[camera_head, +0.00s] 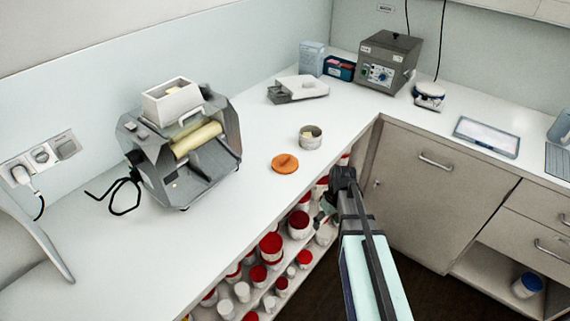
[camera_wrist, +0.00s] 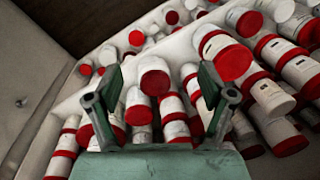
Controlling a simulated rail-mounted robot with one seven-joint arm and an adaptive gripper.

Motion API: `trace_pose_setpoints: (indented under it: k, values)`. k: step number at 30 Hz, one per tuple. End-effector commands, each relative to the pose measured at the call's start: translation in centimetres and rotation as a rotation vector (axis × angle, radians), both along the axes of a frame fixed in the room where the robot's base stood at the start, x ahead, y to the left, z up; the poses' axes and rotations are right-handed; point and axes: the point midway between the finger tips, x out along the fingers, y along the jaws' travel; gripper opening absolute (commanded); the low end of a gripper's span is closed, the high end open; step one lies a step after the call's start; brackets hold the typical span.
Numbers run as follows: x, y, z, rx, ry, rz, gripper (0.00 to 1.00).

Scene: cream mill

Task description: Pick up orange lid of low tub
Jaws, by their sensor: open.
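The orange lid (camera_head: 285,163) lies flat on the white counter, near its front edge. A low round metal-grey tub (camera_head: 310,137) stands just behind and to the right of the lid, apart from it; its top looks uncovered. My gripper (camera_head: 325,212) is in front of the counter edge, to the right of and lower in the picture than the lid. In the wrist view my gripper (camera_wrist: 165,92) has its two green-grey fingers spread apart with nothing held between them. The wrist view faces the shelves below the counter; the lid and tub do not show there.
Red-and-white jars (camera_head: 271,246) crowd the shelves under the counter, and they fill the wrist view (camera_wrist: 155,75). A roller mill (camera_head: 180,145) stands left on the counter (camera_head: 245,212). A grey control box (camera_head: 388,62) stands in the back corner. Counter around the lid is clear.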

Motion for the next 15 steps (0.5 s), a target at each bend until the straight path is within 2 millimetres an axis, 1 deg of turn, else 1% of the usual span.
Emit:
trace_pose_setpoints:
  k: [1,2,3,5,6,11,12,14,15]
  values:
    - [2.0,-0.3,2.1,0.003,-0.035,0.018,0.81]
    - [2.8,-0.4,3.2,0.006,-0.053,0.030,0.81]
    - [3.9,-0.6,4.8,0.009,-0.077,0.046,0.81]
    - [5.4,-0.9,7.3,0.012,-0.111,0.069,0.81]
    - [6.3,-1.0,8.9,0.014,-0.134,0.086,0.81]
    - [9.4,-1.7,15.4,0.015,-0.220,0.147,0.81]
    - [9.9,-1.3,17.1,0.019,-0.240,0.167,0.81]
    - [10.3,0.6,19.8,0.037,-0.265,0.211,0.81]
    - [10.6,1.6,21.6,0.048,-0.282,0.237,0.81]
